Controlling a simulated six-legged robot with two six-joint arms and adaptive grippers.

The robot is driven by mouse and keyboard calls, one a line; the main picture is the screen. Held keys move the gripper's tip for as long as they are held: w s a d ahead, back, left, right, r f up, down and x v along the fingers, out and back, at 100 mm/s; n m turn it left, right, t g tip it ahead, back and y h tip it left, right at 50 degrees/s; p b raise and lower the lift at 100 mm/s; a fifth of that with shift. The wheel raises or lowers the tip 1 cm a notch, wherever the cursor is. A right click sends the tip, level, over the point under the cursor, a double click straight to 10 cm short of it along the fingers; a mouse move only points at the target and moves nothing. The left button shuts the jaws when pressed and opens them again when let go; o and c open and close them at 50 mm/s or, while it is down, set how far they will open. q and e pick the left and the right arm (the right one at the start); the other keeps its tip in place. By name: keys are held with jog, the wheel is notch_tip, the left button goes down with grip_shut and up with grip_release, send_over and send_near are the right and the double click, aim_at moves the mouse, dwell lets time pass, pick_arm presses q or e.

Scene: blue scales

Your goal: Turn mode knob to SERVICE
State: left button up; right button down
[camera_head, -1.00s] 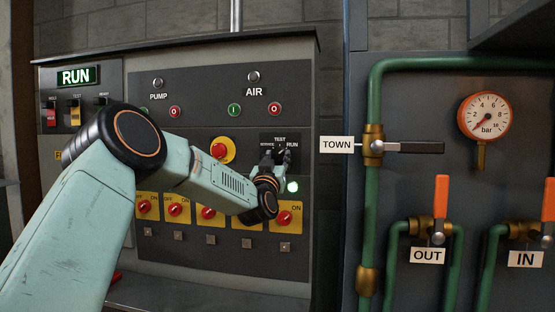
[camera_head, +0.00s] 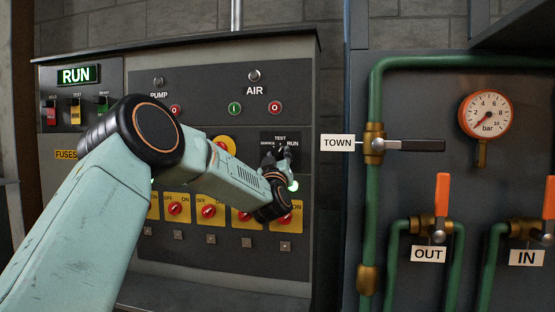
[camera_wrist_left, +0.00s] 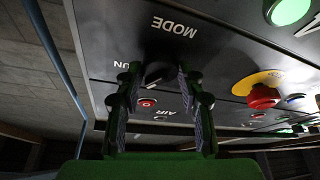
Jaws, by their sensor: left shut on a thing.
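The mode plate (camera_head: 270,136) is a dark panel lettered SERVICE, TEST and RUN, on the right of the cabinet front in the head view. The mode knob itself is hidden there behind my left gripper (camera_head: 282,153). In the left wrist view the plate's MODE lettering (camera_wrist_left: 175,26) appears upside down. The dark mode knob (camera_wrist_left: 158,73) lies between the two fingers of my left gripper (camera_wrist_left: 156,84), which is shut on it. The knob's pointing direction is too dark to tell. A lit sign (camera_head: 76,75) reads RUN in green. My right gripper is not in view.
A red emergency button on yellow (camera_wrist_left: 263,97) sits beside the mode plate. A row of red rotary switches (camera_head: 208,211) on yellow plates runs below my forearm. The TOWN valve lever (camera_head: 415,146) and green pipes stand to the right.

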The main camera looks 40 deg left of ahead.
pick_arm(q)
jog(key=n+g, duration=0.1)
jog(key=n, duration=0.1)
jog(key=n+g+y, duration=0.1)
jog(key=n, duration=0.2)
jog(key=shift+w+d, duration=0.1)
jog(key=shift+d, duration=0.1)
jog(key=n+g, duration=0.1)
jog(key=n, duration=0.1)
jog(key=n+g+p, duration=0.1)
jog(key=n, duration=0.1)
jog(key=shift+r+n+y, duration=0.2)
jog(key=shift+n+y, duration=0.2)
jog(key=n+g, duration=0.1)
jog(key=n, duration=0.1)
jog(key=n+g+p, duration=0.1)
jog(key=n, duration=0.1)
jog(key=shift+d+r+n+h+p, duration=0.1)
jog(key=shift+r+n+h+p, duration=0.1)
jog(key=shift+n+h+p, duration=0.15)
jog(key=n+g+h+p, duration=0.1)
jog(key=n, duration=0.3)
jog(key=shift+r, duration=0.1)
jog(key=o, duration=1.2)
jog(key=shift+c, duration=0.2)
